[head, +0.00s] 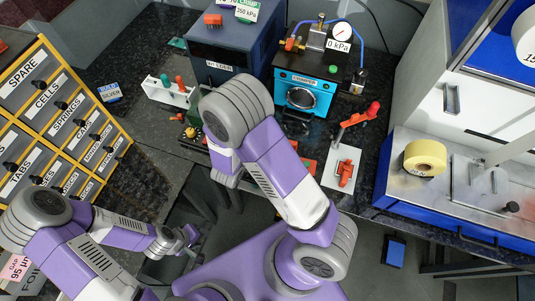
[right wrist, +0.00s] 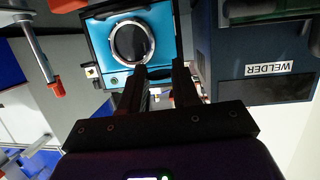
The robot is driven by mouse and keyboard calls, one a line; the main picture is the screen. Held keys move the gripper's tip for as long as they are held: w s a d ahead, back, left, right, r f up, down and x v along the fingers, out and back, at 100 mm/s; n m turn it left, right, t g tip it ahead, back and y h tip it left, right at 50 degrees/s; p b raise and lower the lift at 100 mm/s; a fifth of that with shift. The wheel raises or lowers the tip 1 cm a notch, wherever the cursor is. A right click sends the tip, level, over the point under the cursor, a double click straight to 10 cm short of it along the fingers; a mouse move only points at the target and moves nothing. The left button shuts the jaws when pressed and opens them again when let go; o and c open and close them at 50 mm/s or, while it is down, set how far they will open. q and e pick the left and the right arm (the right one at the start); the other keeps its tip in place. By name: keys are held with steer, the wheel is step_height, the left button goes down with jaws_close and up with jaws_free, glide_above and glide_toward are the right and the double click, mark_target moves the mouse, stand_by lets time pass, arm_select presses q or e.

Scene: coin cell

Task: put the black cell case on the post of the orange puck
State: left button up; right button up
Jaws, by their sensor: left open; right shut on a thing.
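My right gripper (right wrist: 160,74) points toward the blue crimper in the right wrist view. Its black fingers are shut on a small dark thing, which looks like the black cell case (right wrist: 159,72); its outline is hard to tell from the fingertips. In the head view my right forearm hides this gripper. My left gripper (head: 190,236) is open and empty, low at the left, in front of the bench and away from the parts. I cannot clearly make out the orange puck or its post; an orange piece (head: 308,165) shows partly beside my right arm.
The blue crimper (head: 302,96) and the dark welder (head: 219,64) stand at the back of the bench. A white rack (head: 166,92) is at the left. A white plate with a red-handled clamp (head: 343,168) is at the right. A labelled drawer cabinet (head: 60,120) stands far left.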

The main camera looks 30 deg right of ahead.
steer(key=shift+s+a+f+m+g+h, duration=0.1)
steer(key=shift+s+a+m+g+h, duration=0.2)
steer(key=shift+s+m+g, duration=0.45)
steer(key=shift+s+a+f+m+g+h, duration=0.1)
steer(key=shift+s+m+g+h, duration=0.35)
steer(key=shift+s, duration=0.55)
steer(key=shift+s+a+f+m+g+h, duration=0.15)
steer(key=shift+s+m+g+h, duration=0.1)
steer(key=shift+s+m+g, duration=0.55)
steer(key=shift+r, duration=0.1)
step_height(320, 180, down, 5)
steer(key=shift+r+b, duration=0.2)
steer(key=shift+b, duration=0.6)
steer(key=shift+f+b, duration=0.45)
steer(key=shift+f, duration=2.05)
steer(key=shift+f, duration=0.2)
steer(key=o, duration=0.7)
